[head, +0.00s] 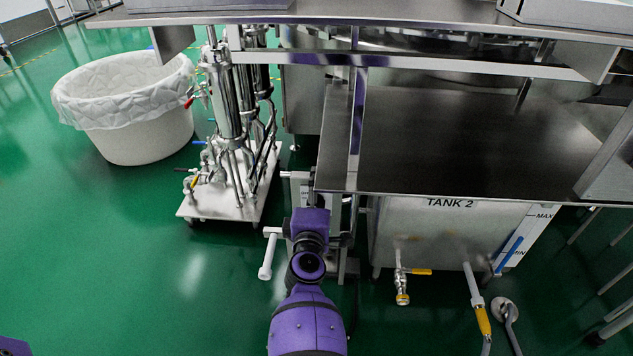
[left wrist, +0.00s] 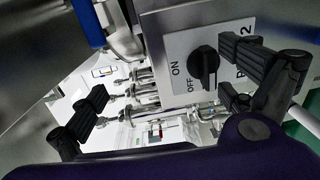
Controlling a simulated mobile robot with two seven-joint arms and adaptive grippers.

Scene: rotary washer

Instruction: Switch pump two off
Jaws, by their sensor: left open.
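In the left wrist view, a black rotary knob (left wrist: 204,66) sits on a white plate marked ON and OFF, on a grey metal box (left wrist: 160,22). A label ending in 2 beside it is partly hidden by a finger. I cannot tell surely which mark the knob points to. My left gripper (left wrist: 166,76) is open, its black fingers apart, one left of the plate and the other at the knob's right, with no clear contact visible. In the head view, a purple arm reaches to a small switch box (head: 304,190) left of the Tank 2 frame; its fingers are hidden. My right gripper is not in view.
Tank 2 (head: 440,235) stands right of the arm, with yellow-handled valves (head: 402,283) below. A wheeled pipe cart (head: 215,210) and lined white bin (head: 140,135) stand left.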

